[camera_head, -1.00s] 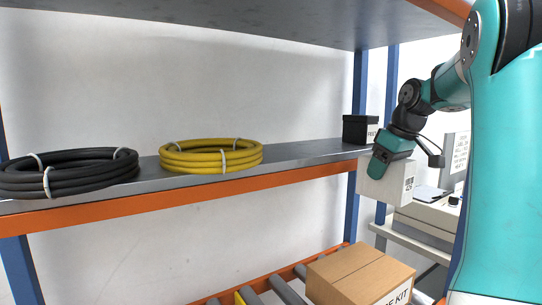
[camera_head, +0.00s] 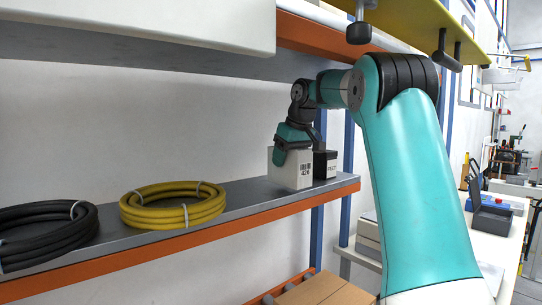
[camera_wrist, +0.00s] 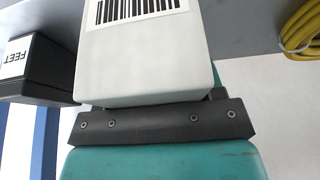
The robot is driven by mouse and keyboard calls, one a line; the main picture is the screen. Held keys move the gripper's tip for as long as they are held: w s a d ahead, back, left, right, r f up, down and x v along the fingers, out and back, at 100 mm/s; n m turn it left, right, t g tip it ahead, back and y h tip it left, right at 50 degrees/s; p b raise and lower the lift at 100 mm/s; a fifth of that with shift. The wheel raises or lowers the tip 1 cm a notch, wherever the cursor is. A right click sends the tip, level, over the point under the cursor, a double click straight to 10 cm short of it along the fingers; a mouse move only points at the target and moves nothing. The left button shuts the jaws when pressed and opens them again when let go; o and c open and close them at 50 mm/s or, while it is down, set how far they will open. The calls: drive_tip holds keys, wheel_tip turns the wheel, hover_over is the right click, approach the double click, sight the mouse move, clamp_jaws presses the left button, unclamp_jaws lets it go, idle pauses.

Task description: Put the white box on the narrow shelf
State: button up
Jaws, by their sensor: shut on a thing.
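The white box (camera_head: 291,170) has a barcode label and is held upright in my gripper (camera_head: 290,146). In the head view it is at the narrow grey shelf (camera_head: 250,194), just left of the small black box (camera_head: 325,164). I cannot tell whether its underside touches the shelf. In the wrist view the white box (camera_wrist: 148,60) fills the middle, against the dark bar of my gripper (camera_wrist: 158,122). The black box (camera_wrist: 35,68), marked FEET, is to its left. The far finger is hidden behind the white box.
A coil of yellow hose (camera_head: 172,205) and a coil of black hose (camera_head: 45,235) lie on the shelf further left. Bare shelf lies between the yellow coil and the white box. An upper shelf (camera_head: 130,62) hangs above. A cardboard box (camera_head: 325,290) is below.

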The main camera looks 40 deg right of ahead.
sight(306, 162)
drive_tip(key=w+p, duration=0.1)
drive_tip(key=w, duration=0.1)
drive_tip(key=shift+w+r, duration=0.15)
drive_tip(key=shift+w, duration=0.2)
drive_tip(key=w+p, duration=0.1)
drive_tip(key=w, duration=0.2)
drive_tip(key=shift+d, duration=0.15)
drive_tip(key=shift+w+f, duration=0.25)
drive_tip(key=shift+f, duration=0.35)
drive_tip(key=shift+s+f, duration=0.1)
drive_tip(key=shift+f, duration=0.15)
drive_tip(key=shift+f, duration=0.1)
drive_tip(key=o, duration=1.1)
drive_tip(key=shift+f, duration=0.1)
drive_tip(key=shift+o, duration=0.2)
drive_tip(key=shift+s+r, duration=0.2)
drive_tip(key=shift+r, duration=0.4)
drive_tip(key=s+b, duration=0.1)
drive_tip(key=s, duration=0.3)
drive_tip(key=s+b, duration=0.2)
drive_tip(key=s, duration=0.2)
drive_tip(key=s+b, duration=0.1)
drive_tip(key=s, duration=0.3)
drive_tip(key=shift+a+r, duration=0.1)
drive_tip(key=shift+a, duration=0.2)
